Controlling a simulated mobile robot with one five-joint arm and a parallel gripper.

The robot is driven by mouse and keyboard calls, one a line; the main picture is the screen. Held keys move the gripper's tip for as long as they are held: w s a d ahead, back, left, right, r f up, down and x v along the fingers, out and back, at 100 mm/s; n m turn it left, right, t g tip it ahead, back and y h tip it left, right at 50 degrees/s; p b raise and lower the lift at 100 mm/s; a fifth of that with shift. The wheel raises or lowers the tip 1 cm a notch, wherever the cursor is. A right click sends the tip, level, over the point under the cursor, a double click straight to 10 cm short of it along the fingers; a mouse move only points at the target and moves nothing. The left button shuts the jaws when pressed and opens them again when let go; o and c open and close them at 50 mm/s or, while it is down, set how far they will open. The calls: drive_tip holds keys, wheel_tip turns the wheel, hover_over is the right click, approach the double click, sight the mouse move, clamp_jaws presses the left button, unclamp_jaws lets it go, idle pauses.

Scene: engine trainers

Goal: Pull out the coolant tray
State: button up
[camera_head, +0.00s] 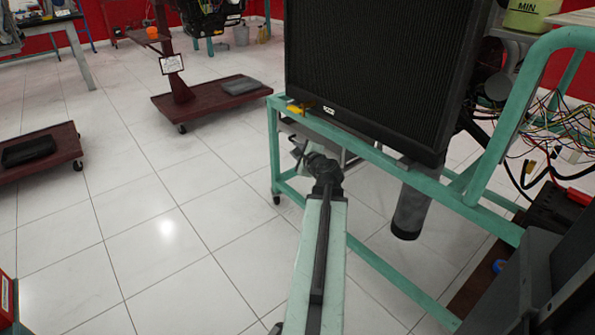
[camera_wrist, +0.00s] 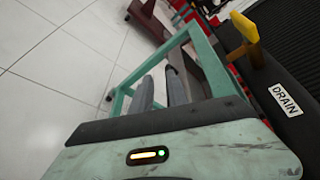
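A pale grey flat piece (camera_head: 345,147) shows just under the teal frame's top rail in the head view, partly behind my arm. It may be the coolant tray, but I cannot tell for sure. My gripper (camera_head: 299,150) is at the frame's left end, below the radiator, and looks small and dark there. In the wrist view my gripper (camera_wrist: 162,84) shows two grey fingers with a gap between them and nothing held. No tray is clearly visible in the wrist view; my wrist housing hides the lower part.
The black radiator (camera_head: 375,75) stands above the teal frame (camera_head: 274,150). A yellow drain valve (camera_wrist: 246,27) sticks out beside the DRAIN label (camera_wrist: 286,99). A grey cylinder (camera_head: 411,200) hangs under the frame. Loose wires (camera_head: 550,125) are at right.

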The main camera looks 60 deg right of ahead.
drive_tip(key=shift+m+h, duration=0.4)
drive_tip(key=shift+m, duration=0.2)
drive_tip(key=w+d, duration=0.1)
drive_tip(key=d, duration=0.1)
drive_tip(key=w+d+f+b, duration=0.1)
drive_tip(key=d, duration=0.1)
drive_tip(key=w+d+f+b, duration=0.1)
drive_tip(key=d, duration=0.1)
drive_tip(key=shift+w+d+f, duration=0.25)
drive_tip(key=shift+d, duration=0.15)
clamp_jaws()
idle(0.8)
